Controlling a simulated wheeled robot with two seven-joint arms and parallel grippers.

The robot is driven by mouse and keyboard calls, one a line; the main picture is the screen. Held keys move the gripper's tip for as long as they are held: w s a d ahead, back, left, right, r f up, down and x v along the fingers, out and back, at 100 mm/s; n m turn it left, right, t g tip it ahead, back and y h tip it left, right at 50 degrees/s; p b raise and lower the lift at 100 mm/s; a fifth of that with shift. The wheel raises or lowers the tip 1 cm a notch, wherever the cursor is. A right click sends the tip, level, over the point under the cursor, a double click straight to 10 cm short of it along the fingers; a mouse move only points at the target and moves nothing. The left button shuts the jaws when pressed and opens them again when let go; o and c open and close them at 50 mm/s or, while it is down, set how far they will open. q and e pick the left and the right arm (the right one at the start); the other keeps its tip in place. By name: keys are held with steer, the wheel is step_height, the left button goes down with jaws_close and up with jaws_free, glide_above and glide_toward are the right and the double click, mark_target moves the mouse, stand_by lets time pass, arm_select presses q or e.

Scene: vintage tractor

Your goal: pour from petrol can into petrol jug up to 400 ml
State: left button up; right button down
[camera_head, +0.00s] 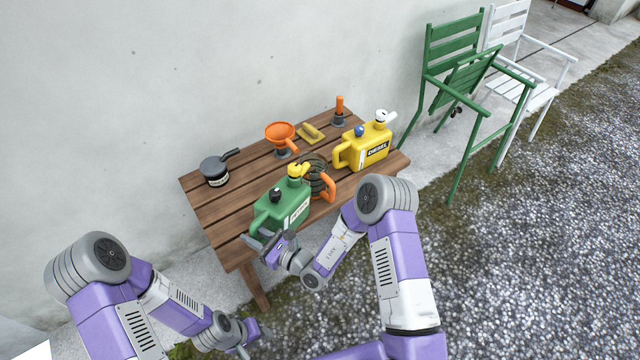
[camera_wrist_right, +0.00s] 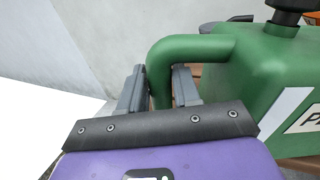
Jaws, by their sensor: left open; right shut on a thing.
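The green petrol can (camera_head: 275,212), with a black cap and yellow spout, is upright at the near left part of the table. My right gripper (camera_head: 262,247) is shut on its green handle; in the right wrist view the fingers (camera_wrist_right: 158,88) stand on both sides of the handle of the can (camera_wrist_right: 262,75). I cannot tell whether the can touches the table. An orange handle (camera_head: 329,187), possibly the petrol jug's, shows just behind the can; the rest is hidden, so no level can be read. My left gripper (camera_head: 254,342) is open and empty, low in front of the table.
The slatted wooden table (camera_head: 215,208) also bears a yellow diesel can (camera_head: 366,147), an orange funnel (camera_head: 280,134), a dark lidded pot (camera_head: 214,171), a coiled hose (camera_head: 318,168), a brush (camera_head: 311,133) and an orange-handled tool (camera_head: 339,108).

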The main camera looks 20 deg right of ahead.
mark_target(255, 223)
steer(key=shift+w+d+r, duration=0.2)
steer(key=shift+w+d, duration=0.3)
steer(key=shift+d, duration=0.05)
steer(key=shift+r, duration=0.15)
stand_by(0.4)
steer(key=shift+r+p, duration=0.45)
steer(key=shift+p, duration=0.25)
steer(key=shift+r+m+p, duration=1)
steer(key=shift+r+p, duration=1.15)
steer(key=shift+r, duration=0.05)
steer(key=shift+r+p, duration=0.4)
steer(key=shift+w+d+r+m+p, duration=0.1)
steer(key=shift+r+m+p, duration=0.15)
steer(key=shift+r+p, duration=0.3)
steer(key=shift+w+d+r+m+p, duration=0.1)
steer(key=shift+r+m+p, duration=0.15)
steer(key=shift+r+p, duration=0.3)
stand_by(0.9)
steer(key=shift+r+p, duration=0.35)
steer(key=shift+w+d+r+m+p, duration=0.15)
steer(key=shift+r+m+p, duration=0.25)
steer(key=shift+r+p, duration=0.1)
stand_by(0.8)
